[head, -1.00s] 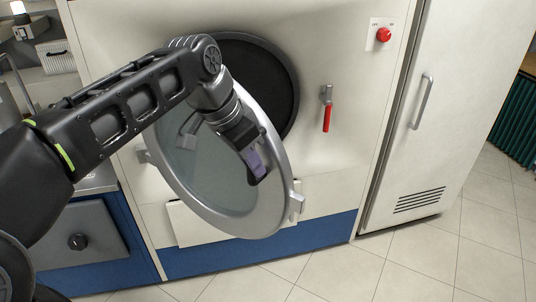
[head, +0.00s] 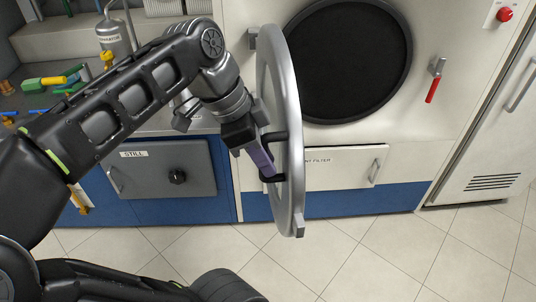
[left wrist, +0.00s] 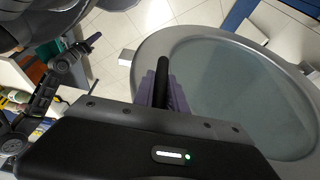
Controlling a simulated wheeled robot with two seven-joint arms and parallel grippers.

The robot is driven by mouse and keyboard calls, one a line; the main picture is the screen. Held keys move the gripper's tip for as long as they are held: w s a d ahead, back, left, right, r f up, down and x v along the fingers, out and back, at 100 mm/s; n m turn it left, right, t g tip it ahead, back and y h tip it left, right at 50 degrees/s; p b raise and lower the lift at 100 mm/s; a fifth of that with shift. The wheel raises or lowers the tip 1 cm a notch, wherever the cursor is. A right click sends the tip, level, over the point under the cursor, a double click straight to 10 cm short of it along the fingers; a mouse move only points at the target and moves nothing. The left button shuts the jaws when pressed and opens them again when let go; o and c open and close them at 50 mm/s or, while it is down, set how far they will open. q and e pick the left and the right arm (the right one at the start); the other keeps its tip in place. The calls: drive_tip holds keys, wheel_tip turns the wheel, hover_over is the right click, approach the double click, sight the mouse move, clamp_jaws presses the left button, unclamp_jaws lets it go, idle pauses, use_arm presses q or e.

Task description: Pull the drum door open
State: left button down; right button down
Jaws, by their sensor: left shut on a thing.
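The round drum door (head: 292,130) has a grey metal rim and stands swung out from the machine, seen nearly edge-on in the head view. The dark drum opening (head: 348,62) is uncovered to its right. My left gripper (head: 268,165) is shut on the black door handle (head: 273,137) at the door's outer face. In the left wrist view the door's rim and glass (left wrist: 240,90) fill the right side, and the handle (left wrist: 162,80) lies between the purple finger pads.
A red-handled lever (head: 433,85) and a red button (head: 505,14) are on the machine front. A filter drawer (head: 335,168) sits below the opening. A still panel (head: 160,170) is left, with a bench of bottles and tools above. Tiled floor (head: 340,255) is clear in front.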

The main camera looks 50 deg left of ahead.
idle(0.3)
use_arm(q)
drive_tip(key=c, duration=1.4)
unclamp_jaws()
drive_tip(key=shift+o, duration=0.2)
drive_tip(key=shift+r, duration=0.1)
